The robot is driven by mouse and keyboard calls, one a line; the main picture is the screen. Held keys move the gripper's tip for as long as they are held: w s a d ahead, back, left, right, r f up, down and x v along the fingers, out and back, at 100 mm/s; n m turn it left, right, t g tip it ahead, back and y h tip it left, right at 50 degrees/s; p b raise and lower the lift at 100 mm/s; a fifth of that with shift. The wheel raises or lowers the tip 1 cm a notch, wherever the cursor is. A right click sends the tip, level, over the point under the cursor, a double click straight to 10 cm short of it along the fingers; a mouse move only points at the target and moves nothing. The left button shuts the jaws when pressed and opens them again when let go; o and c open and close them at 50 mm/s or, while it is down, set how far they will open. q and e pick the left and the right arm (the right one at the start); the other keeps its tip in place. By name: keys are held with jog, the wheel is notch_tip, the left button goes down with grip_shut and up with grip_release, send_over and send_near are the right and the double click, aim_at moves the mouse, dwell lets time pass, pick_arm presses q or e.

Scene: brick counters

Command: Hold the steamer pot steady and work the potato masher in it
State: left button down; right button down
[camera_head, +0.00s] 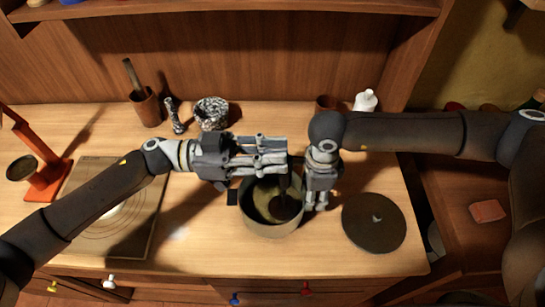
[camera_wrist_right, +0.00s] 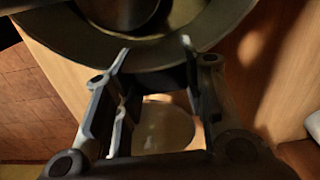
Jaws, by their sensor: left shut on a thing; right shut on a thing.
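The steamer pot (camera_head: 268,230) is a round grey pot on the counter, with a dark handle at its left side. The potato masher (camera_head: 284,206) stands in it, its dark head low inside and its upper part at my left gripper (camera_head: 285,160). That gripper is shut on the masher above the pot. My right gripper (camera_head: 318,202) points down at the pot's right side, shut on the pot's handle there, which the fingers mostly hide. In the right wrist view the fingers (camera_wrist_right: 156,48) reach to the pot's rim (camera_wrist_right: 222,22).
A dark round lid (camera_head: 374,224) lies right of the pot. A board (camera_head: 146,215) and an orange stand (camera_head: 45,165) are at the left. A brown cup (camera_head: 147,108), a patterned bowl (camera_head: 211,112) and a white bottle (camera_head: 365,101) stand along the back.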

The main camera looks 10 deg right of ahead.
pick_arm(q)
notch_tip(320, 180, up, 7)
jog(key=shift+r, duration=0.2)
dwell(0.4)
dwell(0.3)
notch_tip(320, 180, down, 9)
dwell(1.4)
jog(key=shift+f, duration=0.1)
dwell(0.9)
jog(key=shift+f, duration=0.85)
jog(key=shift+r, duration=0.8)
